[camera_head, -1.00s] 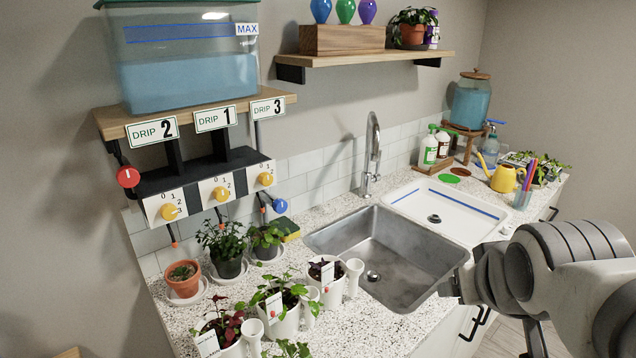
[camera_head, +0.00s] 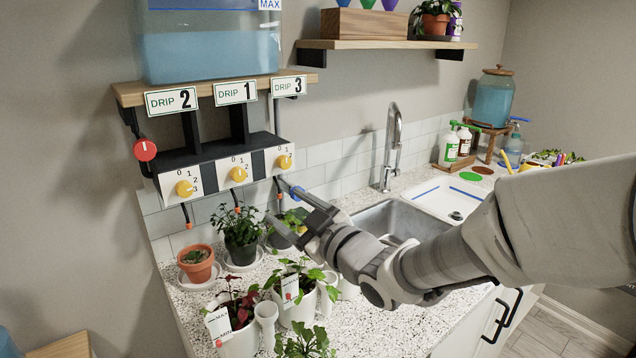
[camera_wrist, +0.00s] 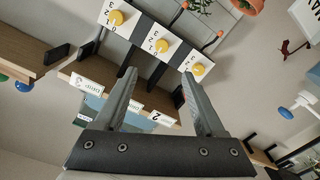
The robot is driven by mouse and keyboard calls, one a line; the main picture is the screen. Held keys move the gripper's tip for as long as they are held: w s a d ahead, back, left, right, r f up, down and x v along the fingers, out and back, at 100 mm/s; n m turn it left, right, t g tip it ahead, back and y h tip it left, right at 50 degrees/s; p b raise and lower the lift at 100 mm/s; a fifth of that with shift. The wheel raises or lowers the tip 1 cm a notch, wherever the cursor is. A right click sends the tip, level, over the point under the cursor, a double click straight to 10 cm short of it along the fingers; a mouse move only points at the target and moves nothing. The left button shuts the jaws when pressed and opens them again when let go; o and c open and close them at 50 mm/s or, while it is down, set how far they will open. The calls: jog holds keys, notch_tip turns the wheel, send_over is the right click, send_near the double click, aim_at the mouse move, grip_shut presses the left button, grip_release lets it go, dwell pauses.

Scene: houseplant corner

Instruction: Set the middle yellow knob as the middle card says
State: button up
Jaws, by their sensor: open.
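The middle yellow knob (camera_head: 238,174) sits on a white dial plate numbered 0 to 3, on the dark rail under the shelf. Its pointer is too small to read. The middle card (camera_head: 235,93) above it reads DRIP 1. My gripper (camera_head: 277,203) is open and empty, in front of the rail, below and right of the middle knob and apart from it. In the wrist view the middle knob (camera_wrist: 162,45) shows beyond my open fingertips (camera_wrist: 158,76), between the other two yellow knobs.
The left yellow knob (camera_head: 185,188) and right yellow knob (camera_head: 285,162) flank it. Potted plants (camera_head: 240,228) stand below on the counter. A water tank (camera_head: 210,50) sits on the shelf.

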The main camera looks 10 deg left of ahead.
aim_at(240, 176)
jog(key=x, duration=1.7)
jog(key=shift+a, duration=0.4)
jog(key=shift+s, duration=0.1)
grip_shut()
